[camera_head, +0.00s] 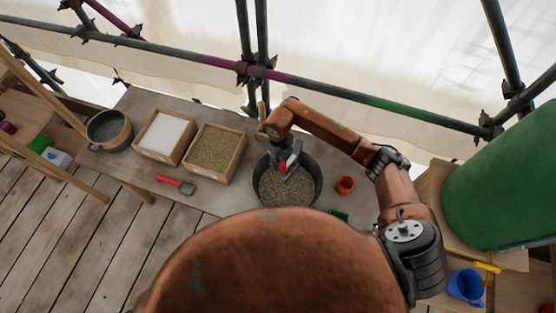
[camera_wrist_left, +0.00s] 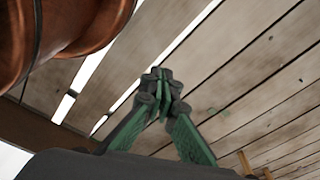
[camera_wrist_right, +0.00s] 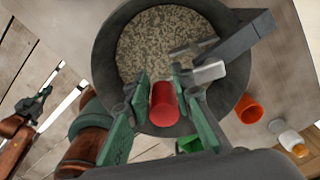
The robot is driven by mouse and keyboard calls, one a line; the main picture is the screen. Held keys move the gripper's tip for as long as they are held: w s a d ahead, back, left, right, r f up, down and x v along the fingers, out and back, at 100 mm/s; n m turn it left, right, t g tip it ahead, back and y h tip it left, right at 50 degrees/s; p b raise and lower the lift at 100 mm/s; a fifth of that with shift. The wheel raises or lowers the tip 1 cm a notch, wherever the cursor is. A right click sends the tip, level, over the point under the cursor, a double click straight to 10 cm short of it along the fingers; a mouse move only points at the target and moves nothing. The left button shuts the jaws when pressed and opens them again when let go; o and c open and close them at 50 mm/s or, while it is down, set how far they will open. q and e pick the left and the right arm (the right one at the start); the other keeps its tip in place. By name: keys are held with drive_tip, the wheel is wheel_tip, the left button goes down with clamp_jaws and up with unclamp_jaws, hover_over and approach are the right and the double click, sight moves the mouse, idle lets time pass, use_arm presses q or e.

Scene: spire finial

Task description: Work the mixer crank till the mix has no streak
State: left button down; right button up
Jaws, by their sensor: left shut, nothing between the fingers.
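The dark round mixer tub (camera_head: 318,183) stands on the bench and holds a speckled grey and tan mix (camera_head: 287,190). In the right wrist view the mix (camera_wrist_right: 160,45) looks grainy and mottled; no distinct streak shows in the visible part. The crank's grey bar (camera_wrist_right: 235,38) reaches over the tub from the right, with a red handle (camera_wrist_right: 164,104) at its end. My right gripper (camera_wrist_right: 162,85) has its green fingers closed around the red handle, over the tub's near side. My left gripper (camera_wrist_left: 160,78) is shut and empty above floor planks.
Left of the tub on the bench are a tan-filled box (camera_head: 217,152), a white-filled box (camera_head: 165,136), a round pan (camera_head: 108,130) and a red-handled tool (camera_head: 176,185). An orange cup (camera_head: 345,185) stands close right. Scaffold poles (camera_head: 330,88) run behind. A green barrel (camera_head: 500,190) is far right.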

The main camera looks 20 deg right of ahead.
drive_tip(key=shift+s+r, duration=0.3)
drive_tip(key=shift+s, duration=0.35)
drive_tip(key=c, duration=0.3)
drive_tip(key=shift+w+f, duration=0.35)
drive_tip(key=shift+w, duration=0.25)
clamp_jaws()
unclamp_jaws()
drive_tip(key=shift+s+r, duration=0.1)
drive_tip(key=shift+s, duration=0.05)
drive_tip(key=o, duration=0.8)
drive_tip(key=shift+o, duration=0.4)
use_arm(q)
drive_tip(key=s, duration=0.5)
drive_tip(key=shift+a+f, duration=0.1)
drive_tip(key=shift+f, duration=0.1)
use_arm(e)
wheel_tip(320, 180, up, 12)
